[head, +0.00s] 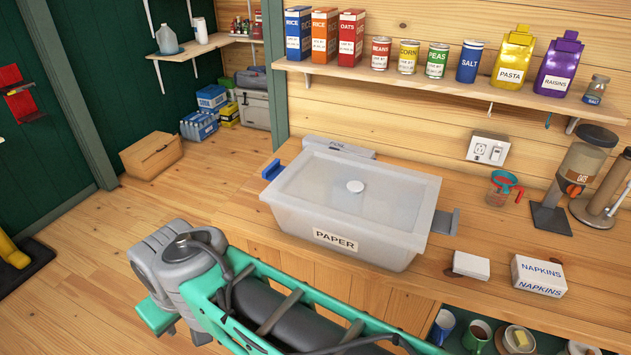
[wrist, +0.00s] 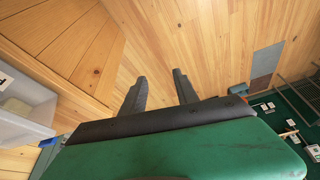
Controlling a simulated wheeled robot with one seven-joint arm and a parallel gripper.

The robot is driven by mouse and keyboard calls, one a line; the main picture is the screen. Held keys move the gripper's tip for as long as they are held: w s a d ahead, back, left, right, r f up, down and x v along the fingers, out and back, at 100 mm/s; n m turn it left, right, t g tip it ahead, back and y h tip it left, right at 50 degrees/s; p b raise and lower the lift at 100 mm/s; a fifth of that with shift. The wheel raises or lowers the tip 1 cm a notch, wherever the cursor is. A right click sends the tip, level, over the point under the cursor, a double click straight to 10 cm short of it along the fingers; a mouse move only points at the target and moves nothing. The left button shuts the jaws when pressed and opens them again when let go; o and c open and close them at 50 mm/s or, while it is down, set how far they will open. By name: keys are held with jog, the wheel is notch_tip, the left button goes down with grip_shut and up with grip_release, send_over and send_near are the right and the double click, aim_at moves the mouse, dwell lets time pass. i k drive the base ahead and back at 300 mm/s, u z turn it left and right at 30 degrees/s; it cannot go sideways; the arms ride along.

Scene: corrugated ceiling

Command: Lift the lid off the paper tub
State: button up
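The paper tub (head: 290,221) is a translucent bin with a PAPER label, standing on the wooden counter. In the wrist view, part of the tub (wrist: 22,127) shows at the left edge. My gripper (wrist: 159,76) is open and empty, its dark fingers apart over the floor, away from the lid. It is not visible in the head view.
A foil box (head: 339,147) stands behind the tub. A shelf (head: 430,82) with boxes and cans hangs above.

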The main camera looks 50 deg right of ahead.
aim_at(393, 204)
jog(key=z, duration=0.15)
jog(key=i, duration=0.9)
jog(key=z, duration=0.3)
